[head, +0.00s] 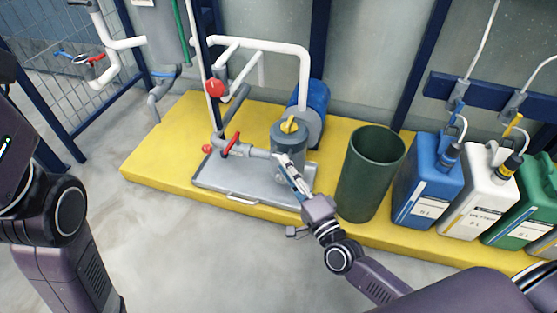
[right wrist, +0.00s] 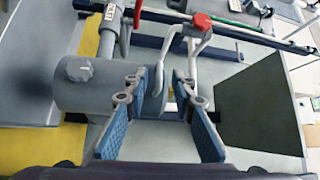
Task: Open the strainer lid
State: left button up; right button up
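The lid looks seated on the body. My right gripper (head: 284,164) is at the front side of the strainer, below the lid level. In the right wrist view its two blue-padded fingers (right wrist: 160,98) are spread apart. A thin pale bent bar shows between or just beyond them; I cannot tell whether it touches. No grip on the knob shows. My left arm is at the left edge of the head view; its gripper is out of view.
The metal tray (head: 240,190) sits on a yellow platform (head: 150,165). A pipe with a red-handled valve (head: 231,144) joins the strainer's left. A blue motor (head: 314,105) is behind. A dark green bin (head: 370,165) and blue canister (head: 427,185) stand right. Floor in front is clear.

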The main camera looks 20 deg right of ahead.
aim_at(287, 139)
jog(key=shift+b+x, duration=0.55)
jog(key=shift+x, duration=1.8)
jog(key=shift+f, duration=0.1)
jog(key=shift+c, duration=0.3)
grip_shut()
